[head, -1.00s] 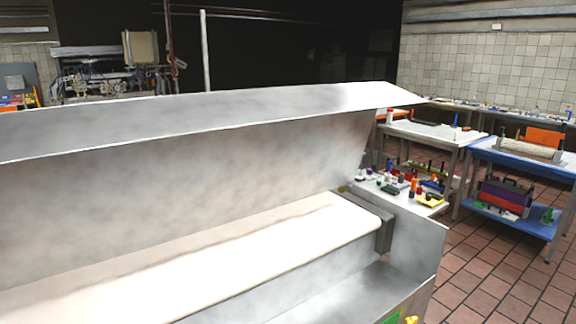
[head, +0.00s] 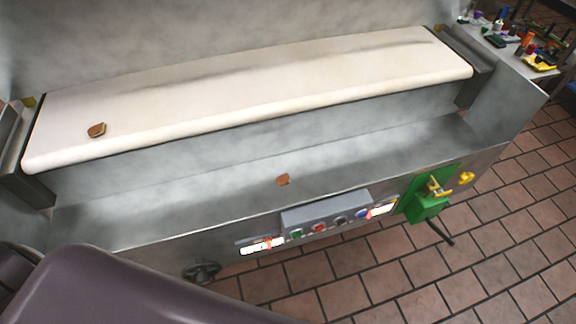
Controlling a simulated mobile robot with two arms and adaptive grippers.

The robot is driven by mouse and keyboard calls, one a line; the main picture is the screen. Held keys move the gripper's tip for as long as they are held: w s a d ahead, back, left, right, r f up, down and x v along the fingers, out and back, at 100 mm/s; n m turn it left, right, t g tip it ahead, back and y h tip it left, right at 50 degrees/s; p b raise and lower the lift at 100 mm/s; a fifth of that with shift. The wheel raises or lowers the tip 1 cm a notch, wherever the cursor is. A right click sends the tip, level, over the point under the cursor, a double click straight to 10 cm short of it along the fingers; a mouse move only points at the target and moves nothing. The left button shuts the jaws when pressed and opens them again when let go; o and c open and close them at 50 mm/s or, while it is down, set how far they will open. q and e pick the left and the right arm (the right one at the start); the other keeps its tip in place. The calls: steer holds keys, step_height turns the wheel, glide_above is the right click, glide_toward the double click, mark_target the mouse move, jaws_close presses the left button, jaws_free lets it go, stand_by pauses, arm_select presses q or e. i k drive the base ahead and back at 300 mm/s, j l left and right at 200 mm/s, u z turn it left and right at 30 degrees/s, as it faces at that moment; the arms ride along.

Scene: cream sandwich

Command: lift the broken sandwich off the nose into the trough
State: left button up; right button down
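A small brown broken sandwich piece (head: 97,130) lies on the left part of the cream conveyor belt (head: 250,85), a little behind its rounded front nose. Another small brown piece (head: 283,180) lies lower down, in the grey metal trough (head: 370,153) in front of the belt. The two pieces are well apart. Neither of my grippers shows in the head view.
A control box (head: 325,215) with buttons sits on the machine's front, with a green box (head: 425,200) and yellow handle to its right. A handwheel (head: 201,270) is at lower left. Tiled floor (head: 470,260) is clear at right. A cluttered side table (head: 525,55) stands at upper right.

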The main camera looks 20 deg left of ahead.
mark_target(95, 131)
steer(key=u, duration=1.85)
steer(key=l+z, duration=0.25)
steer(key=k+l, duration=0.05)
